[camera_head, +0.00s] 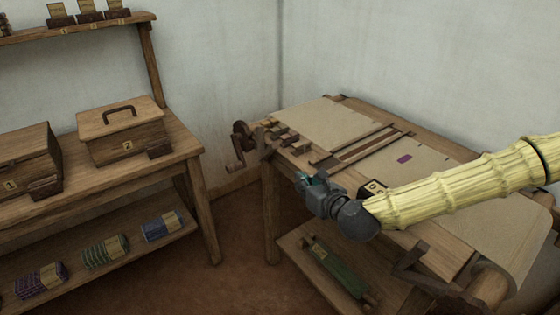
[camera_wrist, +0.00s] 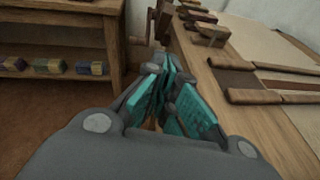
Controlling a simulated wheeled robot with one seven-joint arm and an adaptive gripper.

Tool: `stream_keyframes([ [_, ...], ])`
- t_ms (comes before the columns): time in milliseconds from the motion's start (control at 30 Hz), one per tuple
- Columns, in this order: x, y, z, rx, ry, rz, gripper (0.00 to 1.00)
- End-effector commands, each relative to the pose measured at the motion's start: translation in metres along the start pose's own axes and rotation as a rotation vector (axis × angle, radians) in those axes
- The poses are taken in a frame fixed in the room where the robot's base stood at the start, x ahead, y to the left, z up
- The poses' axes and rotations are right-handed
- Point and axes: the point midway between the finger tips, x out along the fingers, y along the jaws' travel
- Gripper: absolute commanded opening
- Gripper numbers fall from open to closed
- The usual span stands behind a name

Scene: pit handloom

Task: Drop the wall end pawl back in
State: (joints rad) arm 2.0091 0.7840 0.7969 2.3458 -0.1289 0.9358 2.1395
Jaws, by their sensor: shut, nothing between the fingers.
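The loom (camera_head: 325,170) stands against the wall corner, with cream cloth across its top. A dark ratchet wheel with a crank (camera_head: 240,146) is at its far-left, wall-side end. The wall end pawl is too small to make out there. The crank also shows in the wrist view (camera_wrist: 138,52), beyond my fingers and partly hidden by them. My gripper (camera_head: 304,178) is shut and empty beside the loom's left long edge, apart from the crank. Its teal fingers (camera_wrist: 164,70) fill the middle of the wrist view.
A bench (camera_head: 190,150) at left holds wooden box 1 (camera_head: 28,160) and box 2 (camera_head: 122,135), with cloth bundles (camera_head: 105,251) on its low shelf. A green roll (camera_head: 338,268) lies under the loom. Dark levers (camera_head: 412,262) stick out at the near end. Floor between bench and loom is clear.

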Motion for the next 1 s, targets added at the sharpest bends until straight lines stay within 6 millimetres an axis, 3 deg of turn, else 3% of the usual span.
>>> stream_keyframes([
  [267,0.018,0.001,-0.001,-0.004,0.002,0.002,0.00],
  [867,0.103,0.004,0.000,-0.005,0.001,0.005,0.00],
  [1000,0.116,0.004,0.015,-0.005,-0.001,0.004,0.00],
])
